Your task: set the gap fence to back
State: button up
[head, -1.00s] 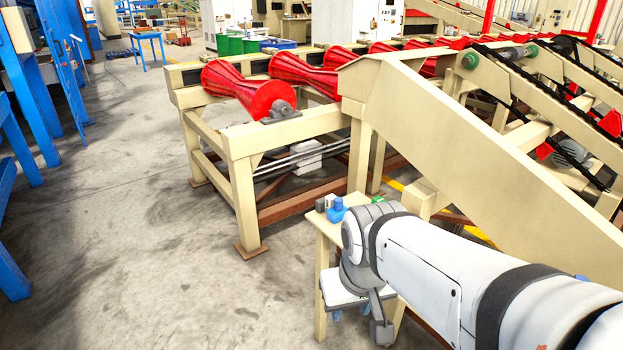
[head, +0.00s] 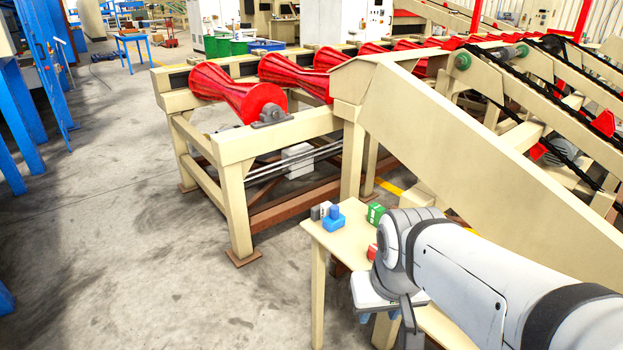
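I cannot make out a gap fence that I can name for sure in the head view. A small wooden table (head: 322,237) stands in front of the conveyor frame, partly hidden by my arm. On it are a blue block-like item (head: 334,219), a green item (head: 376,213), a red item (head: 372,251) and small grey items (head: 320,211). My gripper (head: 408,318) points down at the table's near side. Its fingers are small and partly hidden, and I cannot tell whether they are open or shut.
A cream conveyor frame (head: 232,190) with red rollers (head: 238,92) stands behind the table. A sloping cream beam (head: 470,150) runs down to the right. Blue steelwork (head: 25,115) lines the left. The concrete floor (head: 120,230) between is clear.

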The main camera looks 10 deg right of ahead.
aim_at(336, 220)
jog(key=i, duration=0.9)
jog(key=z, duration=0.05)
